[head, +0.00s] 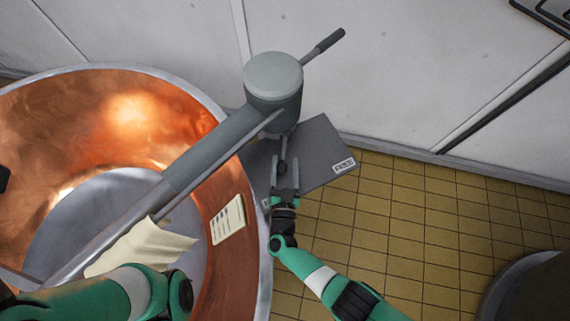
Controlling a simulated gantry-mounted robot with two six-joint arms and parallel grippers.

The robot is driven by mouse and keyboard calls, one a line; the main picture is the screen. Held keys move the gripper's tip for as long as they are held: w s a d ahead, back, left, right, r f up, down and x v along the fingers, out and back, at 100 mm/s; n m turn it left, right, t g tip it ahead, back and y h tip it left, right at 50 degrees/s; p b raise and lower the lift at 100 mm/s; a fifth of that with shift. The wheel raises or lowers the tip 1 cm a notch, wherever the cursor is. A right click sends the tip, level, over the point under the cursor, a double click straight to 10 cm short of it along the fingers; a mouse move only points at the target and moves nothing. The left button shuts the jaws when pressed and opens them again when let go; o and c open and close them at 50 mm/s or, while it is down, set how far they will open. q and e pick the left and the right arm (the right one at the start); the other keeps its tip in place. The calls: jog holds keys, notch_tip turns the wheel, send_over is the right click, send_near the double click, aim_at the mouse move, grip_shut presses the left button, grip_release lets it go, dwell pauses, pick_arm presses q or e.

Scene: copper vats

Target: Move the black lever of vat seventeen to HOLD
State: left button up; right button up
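A grey plate (322,143) sits beside the copper vat (150,108), under the grey drive head (275,80). A small dark lever with a rounded knob (282,167) stands at this plate, just below the drive head. My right gripper (285,165) points at it from below, with its two fingers apart and the knob between them. I see no clear closing on the knob. A white label (344,165) is on the plate's right corner; its lettering is too small to read surely. My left arm crosses the bottom left; its gripper does not show.
A grey beam (215,145) crosses the vat from the drive head, which also carries a dark-handled bar (328,41). A printed card (227,219) is on the vat wall. Tiled floor (420,235) is open at right.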

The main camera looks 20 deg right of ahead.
dwell(0.3)
jog(key=shift+s+a+r, duration=0.15)
jog(key=shift+s, duration=0.15)
jog(key=p+v, duration=0.3)
jog(key=v, duration=0.8)
